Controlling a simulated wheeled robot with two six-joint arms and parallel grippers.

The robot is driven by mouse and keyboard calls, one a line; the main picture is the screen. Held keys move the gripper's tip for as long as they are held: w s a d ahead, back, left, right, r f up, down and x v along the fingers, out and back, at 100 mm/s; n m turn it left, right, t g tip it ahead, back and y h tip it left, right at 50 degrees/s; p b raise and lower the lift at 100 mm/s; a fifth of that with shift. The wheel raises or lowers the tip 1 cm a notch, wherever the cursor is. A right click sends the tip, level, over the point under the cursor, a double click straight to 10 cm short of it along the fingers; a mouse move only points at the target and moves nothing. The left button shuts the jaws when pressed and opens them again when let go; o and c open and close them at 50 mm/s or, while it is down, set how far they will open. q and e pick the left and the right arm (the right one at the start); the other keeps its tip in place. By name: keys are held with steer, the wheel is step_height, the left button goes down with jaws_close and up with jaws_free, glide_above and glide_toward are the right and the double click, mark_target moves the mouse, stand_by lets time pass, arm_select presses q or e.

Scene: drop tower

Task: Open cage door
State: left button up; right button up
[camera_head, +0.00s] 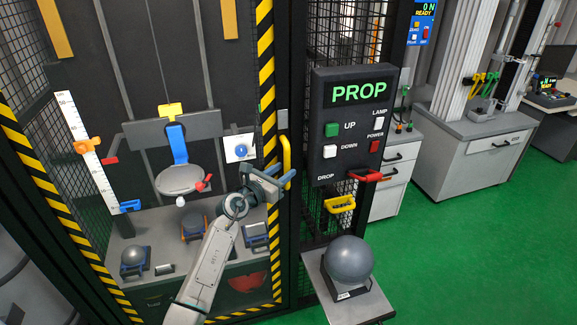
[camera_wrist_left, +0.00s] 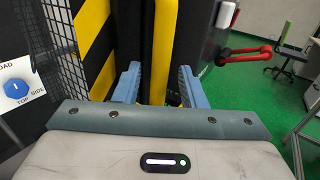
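The cage door (camera_head: 266,75) has a yellow-and-black striped edge and stands upright in front of the drop tower; it looks closed. Its yellow handle (camera_head: 287,155) is a vertical bar by the door's right edge. My left gripper (camera_head: 280,174) is at the lower part of this handle. In the left wrist view, the two blue fingers (camera_wrist_left: 158,85) are apart, with the yellow handle (camera_wrist_left: 161,45) between them and a gap on each side. Whether a finger touches the bar is unclear. My right gripper is in neither view.
A control panel (camera_head: 352,125) reading "PROP" is right of the door, with a red handle (camera_head: 366,176) below. A grey ball (camera_head: 349,259) sits on a stand (camera_head: 360,304) at lower right. Green floor (camera_head: 440,255) is clear beyond it.

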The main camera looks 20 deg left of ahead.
arm_select(q)
steer(key=shift+x, duration=1.3)
jaws_close()
